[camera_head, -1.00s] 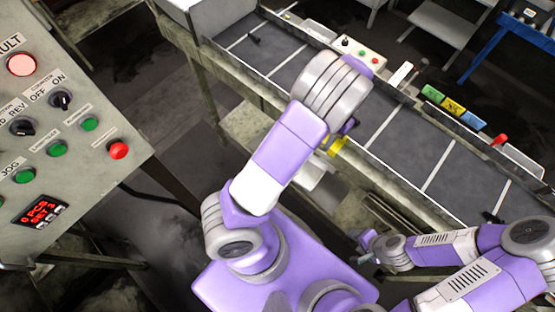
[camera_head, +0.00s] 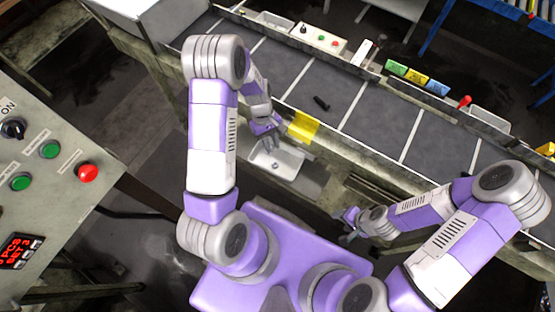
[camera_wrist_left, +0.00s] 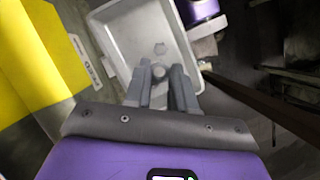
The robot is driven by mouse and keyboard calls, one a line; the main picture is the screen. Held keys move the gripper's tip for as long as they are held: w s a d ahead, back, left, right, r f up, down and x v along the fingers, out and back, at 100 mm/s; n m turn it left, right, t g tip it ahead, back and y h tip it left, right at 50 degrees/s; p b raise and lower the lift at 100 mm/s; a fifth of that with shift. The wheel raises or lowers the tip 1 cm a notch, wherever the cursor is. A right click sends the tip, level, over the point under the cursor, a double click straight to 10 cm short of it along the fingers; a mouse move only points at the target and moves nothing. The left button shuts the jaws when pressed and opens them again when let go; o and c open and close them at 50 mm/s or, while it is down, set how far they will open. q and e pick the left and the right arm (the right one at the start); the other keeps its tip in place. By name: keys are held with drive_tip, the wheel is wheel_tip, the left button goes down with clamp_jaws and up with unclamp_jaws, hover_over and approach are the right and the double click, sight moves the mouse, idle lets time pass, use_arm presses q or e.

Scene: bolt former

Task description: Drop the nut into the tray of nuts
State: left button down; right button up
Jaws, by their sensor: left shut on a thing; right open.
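The white tray (camera_head: 292,163) sits on a lower ledge in front of the bench in the head view. My right gripper (camera_head: 348,225) is open and empty, low and right of the tray.
A yellow plate (camera_head: 303,127) stands on the bench edge just behind the tray. A dark bolt (camera_head: 321,103) lies on the segmented bench top (camera_head: 370,105). A control panel (camera_head: 45,200) is at the left.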

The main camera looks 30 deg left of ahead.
use_arm(q)
wheel_tip(320, 180, down, 5)
drive_tip(key=b, duration=0.3)
drive_tip(key=shift+r, duration=0.1)
drive_tip(key=c, duration=0.9)
unclamp_jaws()
drive_tip(key=shift+o, duration=0.2)
drive_tip(key=v, duration=0.7)
drive_tip(key=shift+r, duration=0.25)
drive_tip(key=shift+a, duration=0.15)
